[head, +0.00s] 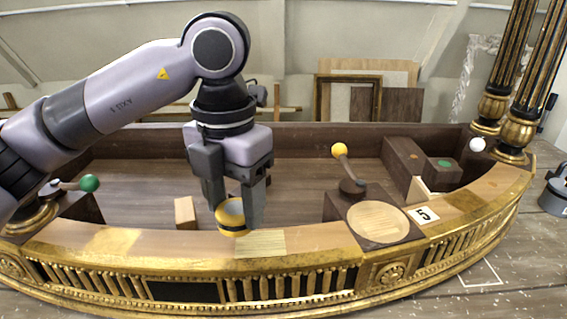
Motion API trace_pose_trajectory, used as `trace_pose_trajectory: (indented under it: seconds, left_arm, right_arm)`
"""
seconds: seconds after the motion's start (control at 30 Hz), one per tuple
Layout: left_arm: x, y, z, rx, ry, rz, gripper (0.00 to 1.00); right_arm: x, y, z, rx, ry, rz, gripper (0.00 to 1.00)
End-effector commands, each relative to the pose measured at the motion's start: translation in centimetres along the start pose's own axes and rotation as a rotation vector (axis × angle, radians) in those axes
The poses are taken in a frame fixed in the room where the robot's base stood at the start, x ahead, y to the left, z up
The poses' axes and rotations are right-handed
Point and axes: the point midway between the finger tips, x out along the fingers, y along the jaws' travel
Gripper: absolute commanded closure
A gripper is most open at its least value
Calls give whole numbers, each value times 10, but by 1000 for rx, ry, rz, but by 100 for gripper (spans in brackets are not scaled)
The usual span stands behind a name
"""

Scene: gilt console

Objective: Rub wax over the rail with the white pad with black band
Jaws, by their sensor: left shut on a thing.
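The rail (330,237) is a curved wooden top with a gilt front edge, running across the front of the console. My left gripper (234,212) points down at the rail's back edge, left of the middle. It is shut on a small round pad (232,221), which shows a pale grey face, a dark band and yellow parts; no plain white shows. The pad is at or just above the rail; I cannot tell if it touches. A paler patch (261,243) lies on the rail just right of the pad. My right gripper does not show.
A yellow-knobbed lever (340,151) stands behind a round wooden disc (378,222). A green-knobbed lever (89,183) is at left. A small wood block (185,213) stands behind the rail. Gilt columns (517,130) rise at right, near a white ball (477,145) and a number 5 card (423,214).

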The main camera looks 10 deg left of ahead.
Motion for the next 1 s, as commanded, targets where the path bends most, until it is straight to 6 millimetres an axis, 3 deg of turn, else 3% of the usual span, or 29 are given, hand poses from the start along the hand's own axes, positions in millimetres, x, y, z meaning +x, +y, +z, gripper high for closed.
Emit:
trace_pose_trajectory:
  seconds: [0.6, 1.0]
  left_arm:
    - [-40, 7, 0, 7, -2, 0, 74]
    - [-42, 8, 0, 8, -1, 0, 74]
  right_arm:
    - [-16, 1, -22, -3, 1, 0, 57]
    - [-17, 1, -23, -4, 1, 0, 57]
